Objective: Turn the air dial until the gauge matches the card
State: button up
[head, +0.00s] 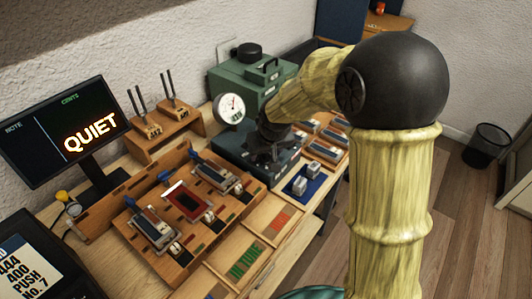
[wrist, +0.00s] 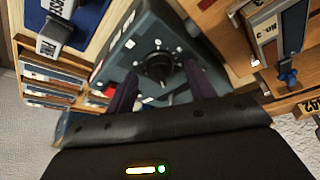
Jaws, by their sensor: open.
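The round white gauge (head: 231,107) stands at the front left of a green machine; its needle and marks are too small to read. A dark teal box (head: 228,138) sits below it. In the wrist view, a black round dial (wrist: 158,66) sits on the top face of this box (wrist: 122,62). My gripper (head: 268,152) is over the box. In the wrist view, my open gripper (wrist: 161,74) has one finger on either side of the dial, and I cannot tell whether they touch it. I cannot make out which thing is the card.
A screen (head: 68,130) reads QUIET. A wooden rack (head: 130,215) with several key parts stands in front of the box. A blue mat (head: 318,186) with grey blocks lies to its right.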

jog(key=c, duration=0.9)
jog(key=shift+c, duration=0.2)
jog(key=shift+n+p, duration=0.3)
jog(key=shift+p, duration=0.15)
jog(key=shift+f, duration=0.1)
jog(key=o, duration=0.9)
jog(key=shift+o, duration=0.2)
jog(key=p+v, duration=0.1)
jog(key=v, duration=1.6)
jog(key=shift+d+r, duration=0.2)
jog(key=shift+r, duration=0.05)
